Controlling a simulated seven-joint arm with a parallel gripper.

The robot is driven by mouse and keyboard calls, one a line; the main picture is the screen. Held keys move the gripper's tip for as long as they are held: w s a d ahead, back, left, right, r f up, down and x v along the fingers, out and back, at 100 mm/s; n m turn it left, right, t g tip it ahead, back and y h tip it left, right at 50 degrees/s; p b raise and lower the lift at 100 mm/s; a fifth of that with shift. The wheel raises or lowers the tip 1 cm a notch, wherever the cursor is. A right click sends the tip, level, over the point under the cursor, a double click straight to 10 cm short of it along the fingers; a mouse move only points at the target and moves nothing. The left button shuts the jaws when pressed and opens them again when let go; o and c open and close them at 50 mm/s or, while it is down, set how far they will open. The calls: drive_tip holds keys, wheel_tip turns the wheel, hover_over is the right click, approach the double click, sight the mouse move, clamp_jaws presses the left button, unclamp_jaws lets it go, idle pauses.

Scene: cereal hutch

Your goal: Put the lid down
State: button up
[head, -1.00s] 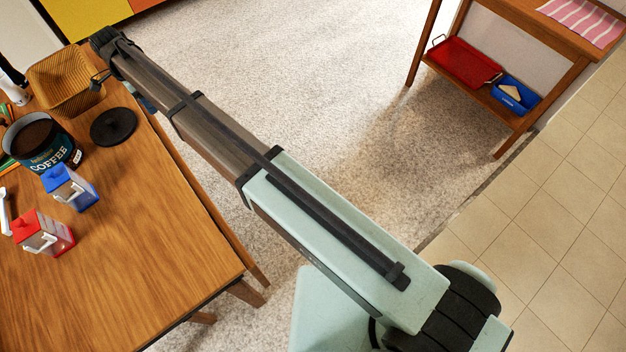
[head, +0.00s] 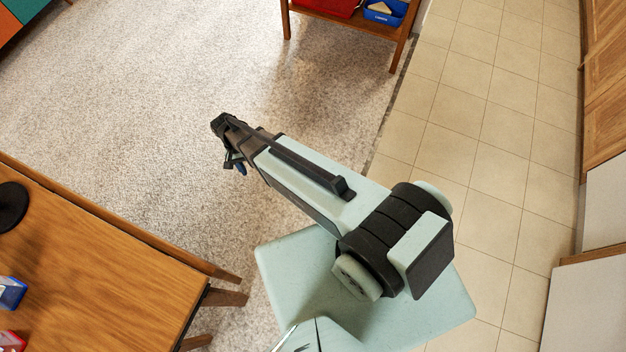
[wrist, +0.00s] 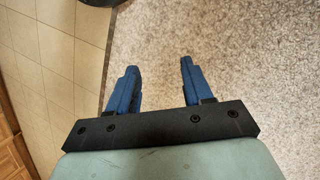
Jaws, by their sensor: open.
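The lid (head: 10,205) is a flat black disc lying on the wooden table (head: 110,275) at the left edge of the head view, partly cut off by the frame. My gripper (wrist: 158,82) is open in the wrist view, its two blue fingers apart with only carpet between them. In the head view my gripper (head: 238,166) is over the carpet, to the right of the table and well apart from the lid. It holds nothing. The coffee can is out of view now.
A blue box (head: 10,293) and a red box (head: 10,342) stand partly visible on the table. A wooden shelf unit (head: 400,50) with a red tray (head: 325,5) and a blue bin (head: 388,12) stands at the top. Carpet (head: 150,100) and tiled floor are clear.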

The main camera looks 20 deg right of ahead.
drive_tip(key=s+d+f+n+g, duration=0.1)
drive_tip(key=s+d, duration=0.8)
drive_tip(key=s, duration=0.4)
drive_tip(key=s+d+f+n+g+y, duration=0.1)
drive_tip(key=s+d+f+n, duration=0.1)
drive_tip(key=s+d, duration=0.7)
drive_tip(key=s, duration=0.4)
drive_tip(key=shift+s+d+f+g+y, duration=0.25)
drive_tip(key=shift+d+f+g+y, duration=0.05)
drive_tip(key=shift+d+g, duration=0.1)
